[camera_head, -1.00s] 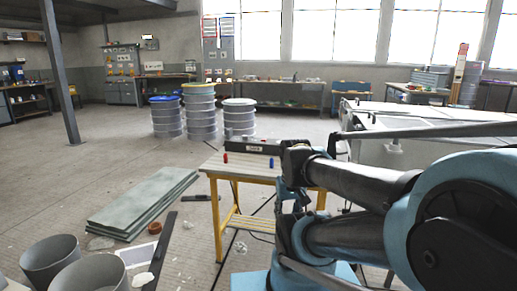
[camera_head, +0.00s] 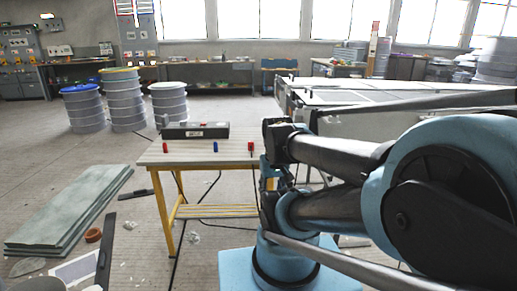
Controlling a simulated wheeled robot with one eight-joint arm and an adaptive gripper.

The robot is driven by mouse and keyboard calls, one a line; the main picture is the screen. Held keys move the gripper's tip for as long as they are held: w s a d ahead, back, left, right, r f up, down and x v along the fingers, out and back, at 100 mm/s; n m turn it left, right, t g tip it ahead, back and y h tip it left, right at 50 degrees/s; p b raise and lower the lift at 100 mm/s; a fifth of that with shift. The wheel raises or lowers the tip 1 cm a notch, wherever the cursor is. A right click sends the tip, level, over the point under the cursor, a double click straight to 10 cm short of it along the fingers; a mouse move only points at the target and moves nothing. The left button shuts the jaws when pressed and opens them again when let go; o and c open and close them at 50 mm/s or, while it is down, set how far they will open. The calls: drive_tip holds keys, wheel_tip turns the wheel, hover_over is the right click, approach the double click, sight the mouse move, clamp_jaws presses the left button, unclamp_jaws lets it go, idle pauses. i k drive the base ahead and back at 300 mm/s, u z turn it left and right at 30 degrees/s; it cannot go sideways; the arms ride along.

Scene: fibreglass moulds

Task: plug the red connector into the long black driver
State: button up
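The long black driver (camera_head: 195,131) lies along the back of a small wooden-topped table, with a pale label on its front. A small red connector (camera_head: 166,147) stands on the tabletop in front of its left end. A small blue connector (camera_head: 216,147) stands near its right end. Another small red piece (camera_head: 251,146) shows at the table's right edge, close to my arm; I cannot tell which red piece is the task's connector. My arm fills the right side of the view, and I cannot make out my gripper's fingers.
The table (camera_head: 190,155) has yellow legs. Stacked grey-green sheets (camera_head: 65,210) lie on the floor at left. Drums (camera_head: 126,105) stand behind the table. A large pale bench (camera_head: 370,95) stands at right behind my arm. Dark cables cross the floor.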

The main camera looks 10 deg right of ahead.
sight(193, 129)
drive_tip(key=z, duration=1.35)
drive_tip(key=k, duration=0.75)
drive_tip(key=u, duration=1.1)
drive_tip(key=i, duration=1)
